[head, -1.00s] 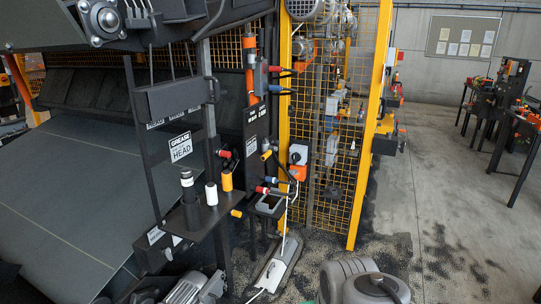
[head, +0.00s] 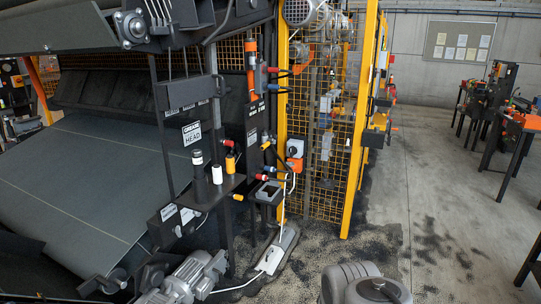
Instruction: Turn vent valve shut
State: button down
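No label marks a vent valve, and I cannot tell which fitting it is. Several small coloured handles sit on the dark machine frame: a red one (head: 225,143) at the upper left, a yellow one (head: 266,145) on the narrow panel, a red one (head: 262,177) below it, and a yellow one (head: 238,197) by the small shelf. An orange box with a grey rotary knob (head: 295,148) is mounted near the yellow post. My gripper is not in view. Only a grey rounded part of my arm shows at the bottom edge, well apart from the handles.
A shelf (head: 204,192) holds a black, a white and a yellow canister. A yellow mesh guard (head: 325,165) stands right of the panel. A motor (head: 190,279) and a floor pedal with a cable (head: 272,259) lie low in front. Open floor (head: 425,190) spreads right, with dark tables beyond.

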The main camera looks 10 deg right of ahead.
aim_at(267, 144)
jog(key=z, duration=0.7)
jog(key=i, duration=1.9)
jog(key=u, duration=0.85)
jog(key=i, duration=0.7)
jog(key=u, duration=0.85)
